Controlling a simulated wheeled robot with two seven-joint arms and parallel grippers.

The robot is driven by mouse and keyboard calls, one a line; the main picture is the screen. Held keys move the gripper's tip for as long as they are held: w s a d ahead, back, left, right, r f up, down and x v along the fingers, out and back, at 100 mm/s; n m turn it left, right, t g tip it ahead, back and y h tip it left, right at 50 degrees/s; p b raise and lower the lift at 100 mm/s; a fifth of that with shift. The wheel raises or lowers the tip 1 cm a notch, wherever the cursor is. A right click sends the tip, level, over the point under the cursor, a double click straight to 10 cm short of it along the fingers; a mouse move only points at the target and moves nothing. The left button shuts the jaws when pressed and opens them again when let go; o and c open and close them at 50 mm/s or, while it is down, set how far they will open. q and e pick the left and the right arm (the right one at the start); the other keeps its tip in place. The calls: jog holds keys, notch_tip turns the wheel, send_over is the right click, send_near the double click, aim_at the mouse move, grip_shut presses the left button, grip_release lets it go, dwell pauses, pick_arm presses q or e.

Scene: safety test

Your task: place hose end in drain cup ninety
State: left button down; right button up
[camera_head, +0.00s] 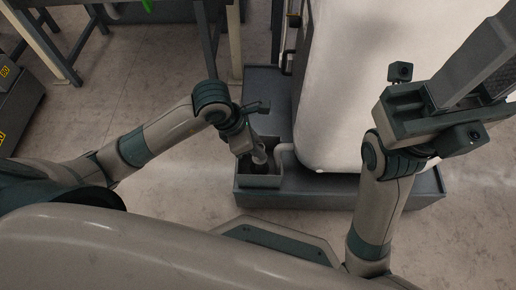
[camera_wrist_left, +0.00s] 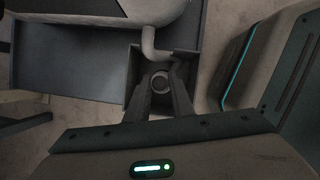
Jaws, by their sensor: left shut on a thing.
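My left gripper (camera_head: 258,157) points down at the small dark drain cup (camera_head: 262,182) at the front left of the grey base. In the left wrist view its two fingers (camera_wrist_left: 160,90) are shut on the round, ring-shaped hose end (camera_wrist_left: 160,80), close over the cup (camera_wrist_left: 131,75). Whether the hose end is inside the cup or just above it cannot be told. A pale bent pipe (camera_head: 284,147) runs from the white tank to the cup. My right gripper (camera_head: 470,75) is raised at the right, away from the cup; its finger gap is unclear.
A large white tank (camera_head: 390,70) stands on the dark grey base tray (camera_head: 330,192), close to the right of my left gripper. Metal-legged tables (camera_head: 50,50) stand at the back left. The floor (camera_head: 120,70) at left is clear.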

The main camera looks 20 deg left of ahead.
pick_arm(q)
jog(key=shift+f, duration=0.35)
jog(key=c, duration=2)
grip_release()
jog(key=shift+f, duration=0.1)
jog(key=o, duration=0.5)
jog(key=shift+c, duration=0.2)
jog(key=shift+r, duration=0.25)
